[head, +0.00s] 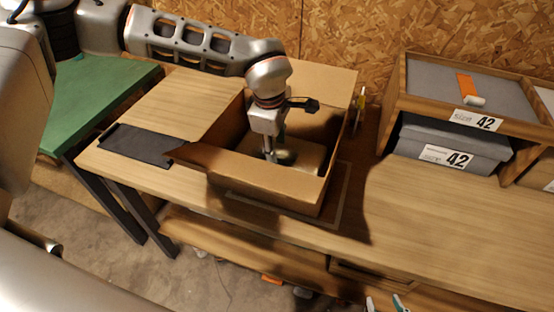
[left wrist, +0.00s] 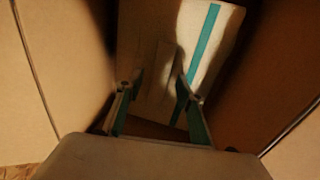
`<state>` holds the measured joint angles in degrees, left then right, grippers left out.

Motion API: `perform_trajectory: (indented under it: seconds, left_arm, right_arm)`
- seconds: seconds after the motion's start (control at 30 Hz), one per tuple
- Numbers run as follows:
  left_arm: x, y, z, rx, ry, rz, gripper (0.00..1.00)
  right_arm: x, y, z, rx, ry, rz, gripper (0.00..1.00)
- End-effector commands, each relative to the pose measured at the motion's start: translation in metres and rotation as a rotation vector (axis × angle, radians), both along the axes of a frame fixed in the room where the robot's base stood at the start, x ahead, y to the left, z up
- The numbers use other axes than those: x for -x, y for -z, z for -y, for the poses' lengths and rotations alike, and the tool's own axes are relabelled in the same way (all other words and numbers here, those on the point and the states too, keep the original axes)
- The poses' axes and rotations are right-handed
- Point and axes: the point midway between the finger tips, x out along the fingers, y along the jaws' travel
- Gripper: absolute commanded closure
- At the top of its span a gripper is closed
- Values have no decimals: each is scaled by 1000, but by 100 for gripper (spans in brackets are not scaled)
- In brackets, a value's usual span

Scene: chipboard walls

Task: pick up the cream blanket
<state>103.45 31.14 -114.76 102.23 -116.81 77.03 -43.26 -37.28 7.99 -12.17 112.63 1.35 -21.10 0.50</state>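The cream blanket (left wrist: 150,65) lies folded inside the open cardboard box (head: 270,197), with a teal stripe on it in the left wrist view. In the head view only a pale patch of it (head: 308,155) shows inside the box, partly hidden by my arm and the box wall. My left gripper (head: 272,156) reaches down into the box from above. In the left wrist view its two fingers (left wrist: 158,108) stand apart over the blanket. I cannot tell whether they touch it. My right gripper is not in view.
The box stands on a wooden table (head: 440,220) with its flaps folded out. A dark flat pad (head: 137,146) lies to its left. A wooden shelf (head: 395,100) with grey boxes (head: 452,147) labelled 42 stands at right. A green surface (head: 85,100) is at far left.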

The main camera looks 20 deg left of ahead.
Motion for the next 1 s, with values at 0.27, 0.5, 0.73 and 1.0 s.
perform_trajectory:
  seconds: [0.27,0.5,0.73,1.0]
  left_arm:
    - [-2,8,0,0,-2,0,63]
    - [-2,8,0,0,-1,0,100]
    - [-3,7,0,1,-1,3,100]
    - [-3,-5,1,2,-1,5,100]
  right_arm:
    - [-1,0,1,2,0,1,60]
    - [-1,1,1,2,0,1,60]
    - [-1,1,1,3,0,1,60]
    - [-2,-1,1,2,0,2,60]
